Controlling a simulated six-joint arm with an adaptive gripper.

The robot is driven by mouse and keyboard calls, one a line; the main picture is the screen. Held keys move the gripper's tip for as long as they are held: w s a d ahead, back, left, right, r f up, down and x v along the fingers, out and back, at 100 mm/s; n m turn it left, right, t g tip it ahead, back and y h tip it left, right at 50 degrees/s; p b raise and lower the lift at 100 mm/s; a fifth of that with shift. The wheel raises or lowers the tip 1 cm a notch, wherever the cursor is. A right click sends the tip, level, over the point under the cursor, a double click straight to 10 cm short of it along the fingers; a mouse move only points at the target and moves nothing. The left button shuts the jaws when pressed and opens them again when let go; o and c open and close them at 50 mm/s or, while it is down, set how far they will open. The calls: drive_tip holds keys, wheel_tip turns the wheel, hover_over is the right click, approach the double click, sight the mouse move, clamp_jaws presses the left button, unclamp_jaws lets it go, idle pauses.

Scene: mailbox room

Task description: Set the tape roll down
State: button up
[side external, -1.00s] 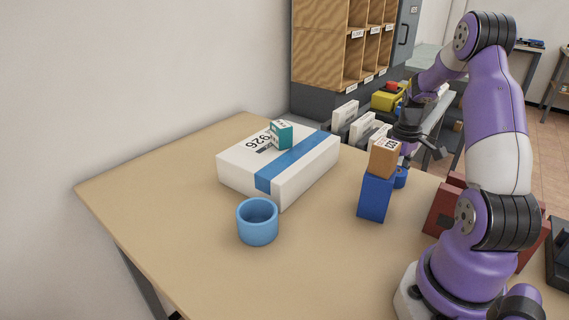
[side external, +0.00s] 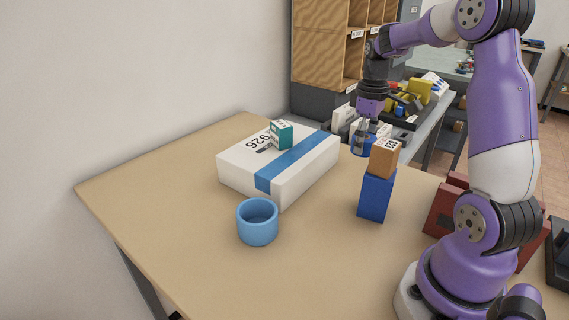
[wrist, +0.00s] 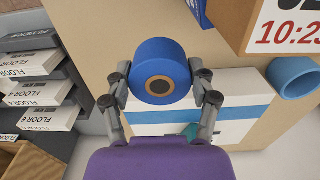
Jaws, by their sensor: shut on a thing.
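The tape roll (wrist: 152,52) is blue with a brown core ring and a dark centre. My gripper (wrist: 161,84) is shut on it, one finger on each side, in the wrist view. In the side view the tape roll (side external: 359,148) hangs under my gripper (side external: 364,130), which points down near the far right part of the table. It shows behind and left of the stacked boxes. I cannot tell whether the roll touches the tabletop.
A white package (side external: 234,172) with a blue stripe lies left, a teal box (side external: 282,134) on it. A light blue cup (side external: 257,232) stands in front. An orange-brown box (side external: 384,160) sits on a blue box (side external: 376,197). The table's left and front (side external: 165,190) are bare.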

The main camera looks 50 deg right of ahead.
drive_tip(key=w+a+n, duration=0.2)
drive_tip(key=a+n, duration=0.2)
drive_tip(key=a, duration=0.8)
drive_tip(key=w+a+n, duration=0.2)
drive_tip(key=a+n, duration=0.2)
drive_tip(key=a, duration=0.9)
drive_tip(key=s+a+n, duration=0.8)
drive_tip(key=s+a, duration=0.4)
drive_tip(key=a, duration=0.5)
hover_over(254, 286)
wheel_tip(254, 286, down, 6)
drive_tip(key=shift+f, duration=2)
drive_tip(key=shift+f, duration=0.15)
drive_tip(key=o, duration=1.2)
drive_tip(key=shift+c, duration=0.2)
